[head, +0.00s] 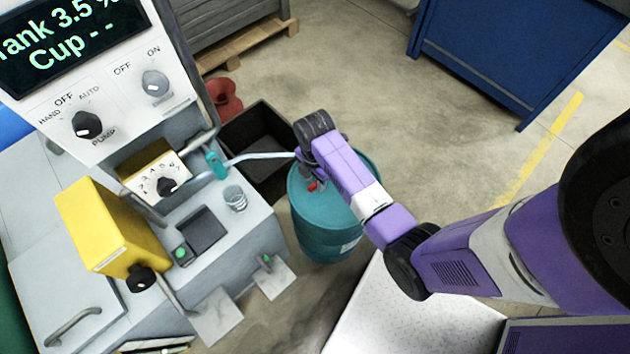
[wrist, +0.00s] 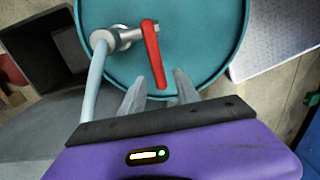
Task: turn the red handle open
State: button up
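The red handle (wrist: 153,54) sits on a metal valve (wrist: 125,37) on top of the teal drum (wrist: 195,62). In the wrist view it points from the valve toward my gripper. My gripper (wrist: 157,80) is open, with one finger on each side of the handle's free end. No contact between fingers and handle can be made out. In the head view my arm covers most of the drum top, and only a small red bit of the handle (head: 314,187) shows beside my wrist. The drum (head: 325,232) stands upright there.
A pale hose (head: 262,156) runs from the valve to the grey machine (head: 235,225) at left. A black bin (head: 250,135) stands behind the drum. A white perforated plate (head: 400,315) lies in front. A blue cabinet (head: 500,55) stands at the back, with open floor before it.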

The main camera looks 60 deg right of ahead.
jog(key=shift+f, duration=0.9)
grip_shut()
dwell(0.8)
